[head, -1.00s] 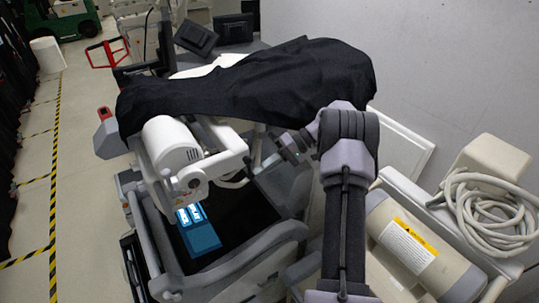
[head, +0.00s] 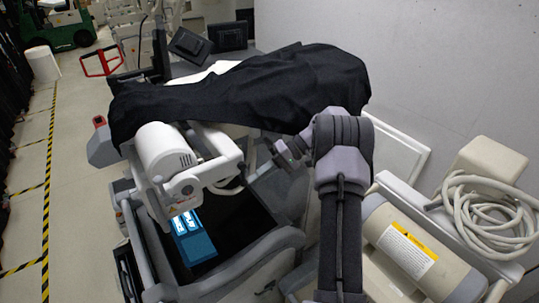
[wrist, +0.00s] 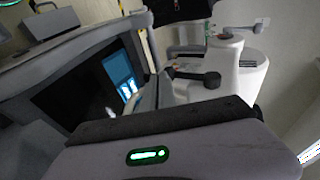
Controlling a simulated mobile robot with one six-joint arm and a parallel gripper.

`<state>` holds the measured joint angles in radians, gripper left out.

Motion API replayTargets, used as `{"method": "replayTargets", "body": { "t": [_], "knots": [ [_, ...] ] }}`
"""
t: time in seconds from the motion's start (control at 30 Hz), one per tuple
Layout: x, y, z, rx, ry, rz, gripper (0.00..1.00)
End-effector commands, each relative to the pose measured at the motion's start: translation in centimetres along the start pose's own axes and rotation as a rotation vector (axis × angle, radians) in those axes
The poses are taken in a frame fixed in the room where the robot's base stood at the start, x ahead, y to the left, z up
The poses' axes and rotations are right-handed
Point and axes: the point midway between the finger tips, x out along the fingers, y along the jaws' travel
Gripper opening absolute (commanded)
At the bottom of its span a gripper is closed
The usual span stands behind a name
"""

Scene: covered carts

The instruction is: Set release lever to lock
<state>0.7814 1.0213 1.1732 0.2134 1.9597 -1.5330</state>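The covered cart's white tube head and arm (head: 182,165) stand left of my gripper (head: 276,154) in the head view. My gripper points left, just below the black cover, and appears apart from the tube arm. Its housing with a green light (wrist: 148,155) fills the bottom of the wrist view. Its fingertips are not clear.
A black cover (head: 245,88) drapes over the cart. A lit screen (head: 192,238) lies below the tube head. A beige cylinder with a yellow label (head: 402,250) and a coiled hose (head: 490,215) stand at right. A grey wall is behind; open floor (head: 75,180) lies left.

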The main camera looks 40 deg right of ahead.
Motion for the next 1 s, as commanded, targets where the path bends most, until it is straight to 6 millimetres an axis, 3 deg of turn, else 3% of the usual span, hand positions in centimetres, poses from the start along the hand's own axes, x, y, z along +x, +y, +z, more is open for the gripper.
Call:
{"method": "replayTargets", "body": {
  "t": [0.5,0.7,1.0],
  "knots": [
    [-10.5,0.1,0.0,0.0,0.004,0.0,0.0],
    [-12.1,0.1,0.1,-0.001,0.004,0.0,0.0],
    [-12.1,0.1,0.1,-0.001,0.004,-0.001,0.0]
  ]
}}
